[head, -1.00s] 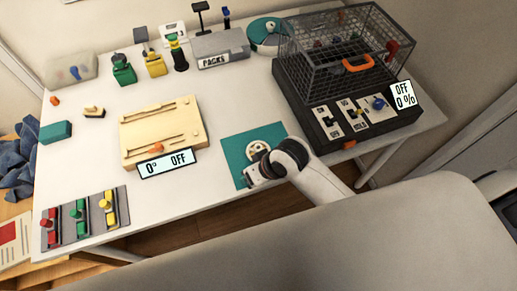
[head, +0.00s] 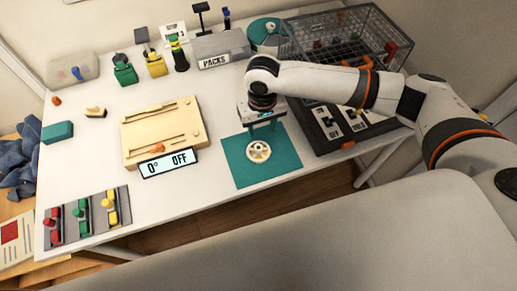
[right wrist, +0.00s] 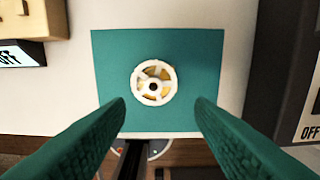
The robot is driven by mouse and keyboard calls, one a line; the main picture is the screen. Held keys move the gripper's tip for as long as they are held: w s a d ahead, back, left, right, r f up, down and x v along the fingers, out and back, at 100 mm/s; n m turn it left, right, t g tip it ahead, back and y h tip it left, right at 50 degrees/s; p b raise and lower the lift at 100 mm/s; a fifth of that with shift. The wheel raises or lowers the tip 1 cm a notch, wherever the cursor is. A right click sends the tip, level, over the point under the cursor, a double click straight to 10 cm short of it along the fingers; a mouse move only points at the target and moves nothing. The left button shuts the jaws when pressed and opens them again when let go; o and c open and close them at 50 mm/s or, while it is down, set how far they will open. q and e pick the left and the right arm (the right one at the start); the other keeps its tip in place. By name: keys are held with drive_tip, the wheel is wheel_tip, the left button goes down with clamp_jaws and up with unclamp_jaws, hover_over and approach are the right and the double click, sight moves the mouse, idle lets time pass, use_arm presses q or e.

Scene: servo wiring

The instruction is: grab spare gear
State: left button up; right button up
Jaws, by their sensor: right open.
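The spare gear (head: 259,152) is a round white wheel with spokes and yellow between them. It lies flat on a teal mat (head: 240,174) near the front of the table. In the right wrist view, the gear (right wrist: 154,83) sits ahead of and between my two teal fingers. My right gripper (head: 262,122) is open and empty, just behind the gear in the head view and above the mat; the fingers also show in the right wrist view (right wrist: 160,108). My left gripper is not in view.
A cream slotted block (head: 162,130) with a "0° OFF" display (head: 168,162) stands left of the mat. A dark base with a wire cage (head: 345,35) stands on the right, partly behind my arm. Coloured levers (head: 84,216) sit at the front left.

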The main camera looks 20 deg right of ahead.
sight(258, 145)
wheel_tip(258, 145, down, 4)
drive_tip(key=shift+r, duration=0.15)
drive_tip(key=f, duration=0.2)
drive_tip(key=f+p, duration=0.1)
drive_tip(key=a+f, duration=0.1)
drive_tip(key=f, duration=0.1)
drive_tip(key=shift+f, duration=0.3)
drive_tip(key=shift+c, duration=0.2)
drive_tip(key=c, duration=1)
